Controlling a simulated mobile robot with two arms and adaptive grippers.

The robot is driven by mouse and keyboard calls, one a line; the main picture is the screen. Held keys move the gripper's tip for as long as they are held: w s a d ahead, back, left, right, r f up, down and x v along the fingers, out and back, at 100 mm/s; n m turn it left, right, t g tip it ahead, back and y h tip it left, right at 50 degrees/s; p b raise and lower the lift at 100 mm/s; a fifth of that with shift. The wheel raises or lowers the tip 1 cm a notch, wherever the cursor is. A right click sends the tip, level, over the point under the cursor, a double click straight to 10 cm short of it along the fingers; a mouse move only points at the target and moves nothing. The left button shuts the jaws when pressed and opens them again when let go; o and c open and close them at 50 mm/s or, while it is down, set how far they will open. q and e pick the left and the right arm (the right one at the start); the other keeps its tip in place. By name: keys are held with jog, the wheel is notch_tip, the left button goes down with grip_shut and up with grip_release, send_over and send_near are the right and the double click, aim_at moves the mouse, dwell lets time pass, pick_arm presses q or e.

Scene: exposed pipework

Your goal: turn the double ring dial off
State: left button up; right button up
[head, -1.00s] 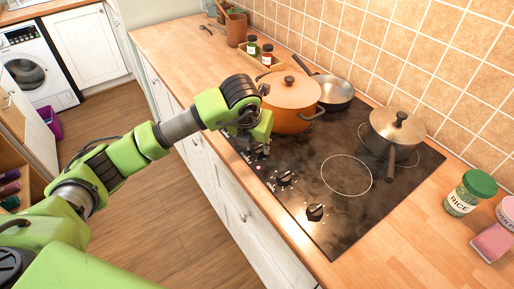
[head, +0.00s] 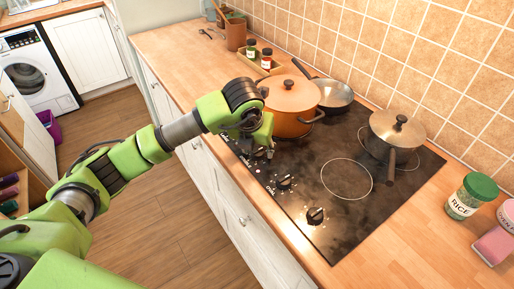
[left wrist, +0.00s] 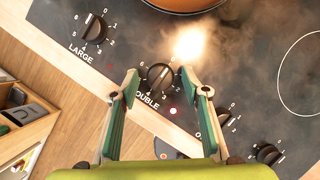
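The double ring dial (left wrist: 160,77) is a black round knob on the cooktop's front strip. "OUBLE" is readable beside it in the left wrist view, with the first letter hidden by a finger. My left gripper (left wrist: 159,84) is open, with one finger on each side of the dial and a visible gap to it. I cannot tell the dial's exact setting. In the head view my left gripper (head: 260,152) is low over the front left of the black cooktop (head: 315,185) and hides this dial. My right gripper is not in view.
The LARGE dial (left wrist: 94,30) and other dials (left wrist: 268,153) flank it. A red light (left wrist: 173,111) and a bright glow (left wrist: 190,42) with haze show nearby. An orange pot (head: 291,103) stands close behind my gripper. A steel saucepan (head: 396,135) and frying pan (head: 333,92) stand farther back.

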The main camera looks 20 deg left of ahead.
pick_arm(q)
jog(key=v, duration=1.2)
jog(key=shift+d, duration=0.1)
